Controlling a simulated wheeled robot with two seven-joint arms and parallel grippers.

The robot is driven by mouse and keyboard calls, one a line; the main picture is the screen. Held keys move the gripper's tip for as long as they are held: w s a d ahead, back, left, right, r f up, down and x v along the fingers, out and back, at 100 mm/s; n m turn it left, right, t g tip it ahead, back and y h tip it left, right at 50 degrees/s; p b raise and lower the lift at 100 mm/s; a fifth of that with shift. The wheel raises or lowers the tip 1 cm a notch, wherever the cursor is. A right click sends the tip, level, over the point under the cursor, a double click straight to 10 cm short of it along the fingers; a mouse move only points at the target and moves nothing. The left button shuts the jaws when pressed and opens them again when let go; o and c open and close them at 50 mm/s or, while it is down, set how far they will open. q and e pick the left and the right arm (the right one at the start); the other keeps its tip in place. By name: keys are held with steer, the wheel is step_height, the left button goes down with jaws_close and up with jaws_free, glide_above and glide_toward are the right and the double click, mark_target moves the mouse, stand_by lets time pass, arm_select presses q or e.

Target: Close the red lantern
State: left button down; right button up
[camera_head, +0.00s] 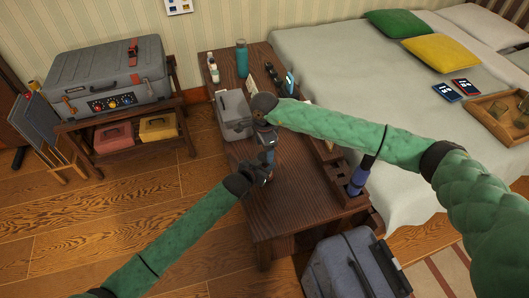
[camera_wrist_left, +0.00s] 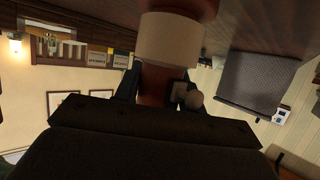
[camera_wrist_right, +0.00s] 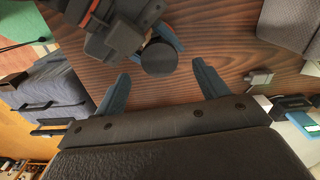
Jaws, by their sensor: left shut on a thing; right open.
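The red lantern (camera_wrist_left: 163,85) shows in the left wrist view as a reddish body with a pale cylinder at one end, between the left fingers. My left gripper (camera_head: 262,173) is shut on it above the dark wooden table (camera_head: 285,195). In the head view the lantern is mostly hidden by the grippers. My right gripper (camera_head: 265,135) is just beyond the left one, pointing down. In the right wrist view, my right gripper (camera_wrist_right: 160,78) is open, with a dark round cap (camera_wrist_right: 158,57) near its fingertips. I cannot tell whether they touch, or whether the lantern is open.
A grey case (camera_head: 233,110) lies on the table near the right gripper. A teal bottle (camera_head: 242,58) stands at the back, and a wooden holder (camera_head: 327,172) on the right side. A grey suitcase (camera_head: 340,268) stands at the front. The bed (camera_head: 345,60) adjoins on the right.

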steer(key=shift+r, duration=0.25)
steer(key=shift+c, duration=0.4)
steer(key=w+d+r+t, duration=0.1)
steer(key=w+r, duration=0.3)
steer(key=r, duration=0.2)
steer(key=s+f+n, duration=0.1)
steer(key=s+n, duration=0.1)
steer(key=s+f+g, duration=0.1)
steer(key=s, duration=0.1)
steer(key=shift+a+f+n, duration=0.3)
steer(key=shift+a+n, duration=0.25)
steer(key=shift+n, duration=0.15)
steer(key=shift+f, duration=0.1)
